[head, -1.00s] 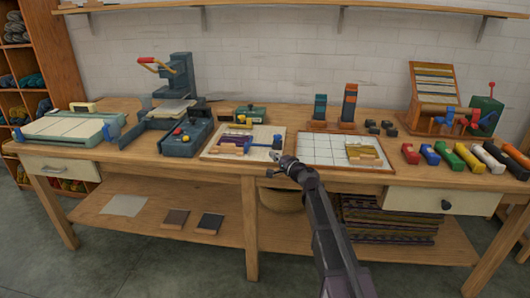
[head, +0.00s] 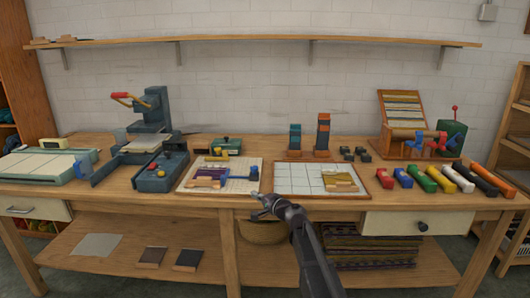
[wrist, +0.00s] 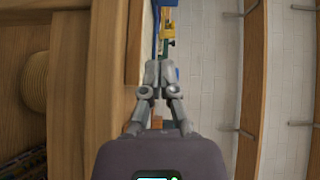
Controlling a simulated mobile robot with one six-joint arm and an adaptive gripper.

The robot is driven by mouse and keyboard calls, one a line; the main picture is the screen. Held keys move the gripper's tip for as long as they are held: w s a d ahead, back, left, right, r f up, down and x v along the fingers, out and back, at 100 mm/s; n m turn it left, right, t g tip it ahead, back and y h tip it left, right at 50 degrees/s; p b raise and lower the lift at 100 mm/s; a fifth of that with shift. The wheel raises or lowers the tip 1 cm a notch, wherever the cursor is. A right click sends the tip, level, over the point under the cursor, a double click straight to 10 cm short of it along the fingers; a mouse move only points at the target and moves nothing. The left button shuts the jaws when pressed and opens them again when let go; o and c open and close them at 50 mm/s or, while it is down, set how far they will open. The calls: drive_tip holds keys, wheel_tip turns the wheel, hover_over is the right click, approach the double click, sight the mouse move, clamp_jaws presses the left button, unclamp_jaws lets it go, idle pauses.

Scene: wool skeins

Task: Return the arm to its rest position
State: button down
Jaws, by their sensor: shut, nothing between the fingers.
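My gripper (head: 262,204) is at the front edge of the wooden workbench (head: 120,187), near the middle, in the head view. My arm reaches up to it from the lower right. In the wrist view my gripper (wrist: 159,68) has its fingers together with nothing between them. The bench top lies beyond it, with two gridded boards behind the fingertips. Whether the gripper touches the bench edge is unclear.
Left board (head: 240,183) and right board (head: 296,180) carry small coloured pieces. A press (head: 158,110) stands at back left, several coloured blocks (head: 426,179) at right. A basket (head: 262,233) and folded textiles (head: 370,250) are on the lower shelf (head: 110,270).

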drive_tip(key=s+d+f+n+g+h, duration=0.3)
drive_tip(key=s+d+f+n+g, duration=0.15)
drive_tip(key=s+f, duration=0.35)
drive_tip(key=s+d+f+n+g+h, duration=0.3)
drive_tip(key=s+d+f+g, duration=0.15)
drive_tip(key=s, duration=0.65)
drive_tip(key=s+d+f+g+h, duration=0.2)
drive_tip(key=s+d+f+h, duration=0.1)
drive_tip(key=s+d, duration=0.35)
drive_tip(key=s+d+f+g+h, duration=0.1)
drive_tip(key=s+d+f+h, duration=0.1)
drive_tip(key=s+d+h, duration=0.35)
wheel_tip(320, 180, up, 24)
drive_tip(key=y+p, duration=0.2)
drive_tip(key=p, duration=2.2)
drive_tip(key=shift+s+d+r+n+p, duration=0.25)
drive_tip(key=shift+s+d+n+p, duration=0.05)
drive_tip(key=shift+s+d+n, duration=0.1)
